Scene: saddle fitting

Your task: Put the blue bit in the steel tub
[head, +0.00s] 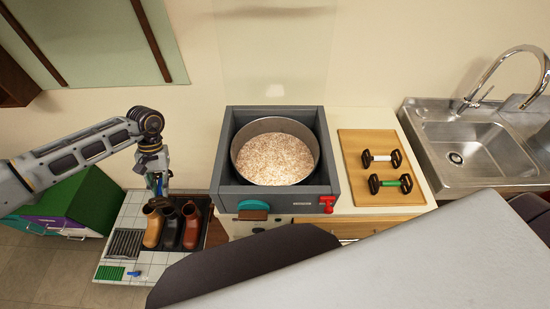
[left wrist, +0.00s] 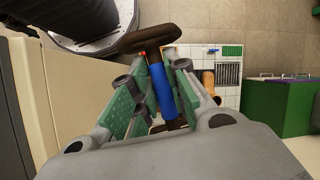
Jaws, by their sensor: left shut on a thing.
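The blue bit (left wrist: 159,88) has a blue middle and dark brown ends. My left gripper (left wrist: 165,85) is shut around its blue middle, between green-padded fingers. In the head view the left gripper (head: 156,184) hangs just above the boots, left of the grey box; the bit is small and hard to make out there. The round steel tub (head: 237,143) sits inside the grey box, with pale grainy stuff in it. The gripper is well apart from the tub, to its left. My right gripper is not in view.
The grey box (head: 226,190) has raised walls around the tub. Boots (head: 191,226) stand on a tiled tray (head: 120,270) below the left gripper. A wooden board (head: 392,197) at right holds a white bit (head: 381,158) and a green bit (head: 391,183). A sink (head: 462,150) lies beyond.

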